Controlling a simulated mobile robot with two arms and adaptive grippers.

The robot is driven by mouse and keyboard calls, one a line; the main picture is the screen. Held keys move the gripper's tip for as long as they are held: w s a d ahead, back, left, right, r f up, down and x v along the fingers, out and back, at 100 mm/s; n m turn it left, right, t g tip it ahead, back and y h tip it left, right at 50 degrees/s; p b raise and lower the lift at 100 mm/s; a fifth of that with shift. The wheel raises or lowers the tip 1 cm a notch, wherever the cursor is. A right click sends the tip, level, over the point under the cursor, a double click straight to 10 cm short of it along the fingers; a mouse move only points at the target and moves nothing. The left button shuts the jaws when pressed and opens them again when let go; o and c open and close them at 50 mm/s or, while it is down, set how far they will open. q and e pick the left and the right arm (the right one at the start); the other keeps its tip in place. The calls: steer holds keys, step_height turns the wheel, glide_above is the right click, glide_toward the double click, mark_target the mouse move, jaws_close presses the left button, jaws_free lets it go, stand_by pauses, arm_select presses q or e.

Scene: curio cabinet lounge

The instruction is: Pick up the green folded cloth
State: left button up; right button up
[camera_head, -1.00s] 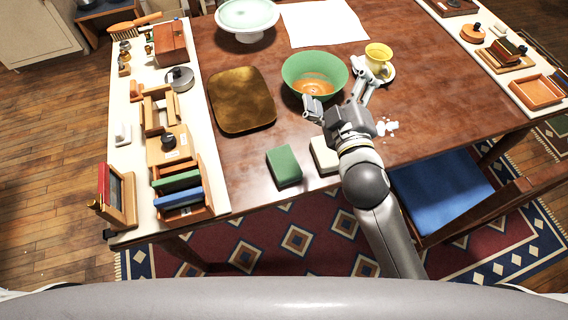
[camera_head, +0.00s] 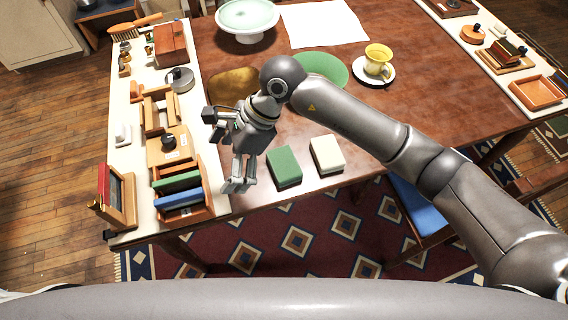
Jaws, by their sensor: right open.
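The green folded cloth (camera_head: 284,167) lies as a small thick block near the front edge of the wooden table. A similar cream folded block (camera_head: 327,154) lies just right of it. My right gripper (camera_head: 239,186) hangs just left of the green cloth, fingers pointing down and toward the front edge. It is open and empty, and looks apart from the cloth. My left gripper is not in view.
A yellow cup (camera_head: 377,58) on a saucer, a pale cake stand (camera_head: 247,18) and a white sheet (camera_head: 323,22) stand farther back. A cream side shelf (camera_head: 122,158) with wooden racks borders the table's left. A blue-seated chair (camera_head: 418,205) is at the right front.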

steer(key=w+d+f+t+h, duration=0.2)
steer(key=w+d+h, duration=0.45)
steer(key=d, duration=0.45)
glide_above(280, 163)
steer(key=shift+n, duration=0.4)
steer(key=f, duration=0.4)
steer(key=shift+s+f+p, duration=0.2)
steer(key=shift+s+p, duration=0.05)
steer(key=shift+p, duration=0.15)
steer(key=shift+w+f+p, duration=0.2)
steer(key=shift+f+p, duration=0.6)
steer(key=shift+f, duration=2.25)
steer(key=c, duration=0.8)
